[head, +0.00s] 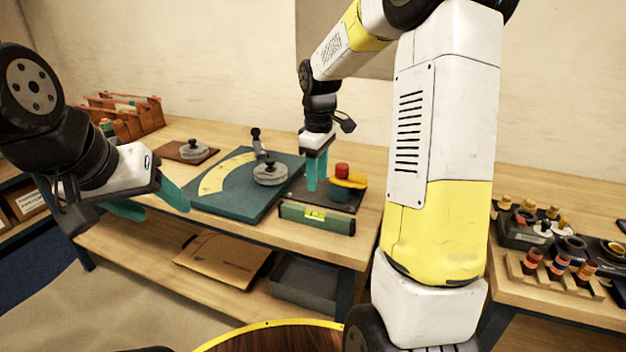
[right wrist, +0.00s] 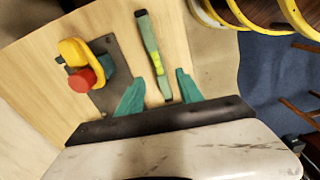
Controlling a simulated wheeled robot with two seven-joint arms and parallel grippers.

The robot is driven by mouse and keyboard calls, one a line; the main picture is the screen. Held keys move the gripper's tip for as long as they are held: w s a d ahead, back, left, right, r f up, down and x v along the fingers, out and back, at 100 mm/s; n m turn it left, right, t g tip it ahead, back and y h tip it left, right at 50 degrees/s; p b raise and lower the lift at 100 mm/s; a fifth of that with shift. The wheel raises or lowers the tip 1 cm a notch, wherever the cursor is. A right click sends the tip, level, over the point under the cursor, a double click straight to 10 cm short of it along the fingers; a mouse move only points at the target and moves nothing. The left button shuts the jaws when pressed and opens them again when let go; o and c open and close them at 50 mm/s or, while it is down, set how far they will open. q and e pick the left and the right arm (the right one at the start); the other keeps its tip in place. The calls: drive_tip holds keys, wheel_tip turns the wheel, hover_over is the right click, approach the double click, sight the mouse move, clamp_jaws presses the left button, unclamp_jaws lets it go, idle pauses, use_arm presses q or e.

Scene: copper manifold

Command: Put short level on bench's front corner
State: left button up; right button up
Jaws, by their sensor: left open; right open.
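The short level (head: 317,218) is a slim green bar with a yellow-green vial. It lies along the front edge of the wooden bench (head: 262,234), close to the bench's right front corner. My right gripper (head: 316,174) is open and points down behind the level, over the dark plate. In the right wrist view the level (right wrist: 149,48) shows between the open, empty fingers of my right gripper (right wrist: 160,92); whether they touch it I cannot tell. My left gripper (head: 156,202) is open and empty, in front of the bench's left part.
A dark plate (right wrist: 107,98) with a red and yellow piece (head: 345,181) stands just behind the level. A blue-green board (head: 232,206) with a yellow arc lies left of it. A second bench (head: 530,302) with fittings is at the right. An orange rack (head: 130,117) stands at the back left.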

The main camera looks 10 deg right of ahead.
drive_tip(key=s+a+r+m+t+y, duration=0.1)
drive_tip(key=s+r+m+t, duration=0.2)
drive_tip(key=s, duration=0.8)
drive_tip(key=s+a+r+m+t+y, duration=0.1)
drive_tip(key=s+r+m+t, duration=0.1)
drive_tip(key=s+r+m, duration=0.4)
drive_tip(key=s+r, duration=0.2)
drive_tip(key=s, duration=0.3)
drive_tip(key=shift+s+r+m+t, duration=0.25)
drive_tip(key=shift+s+m+t, duration=0.15)
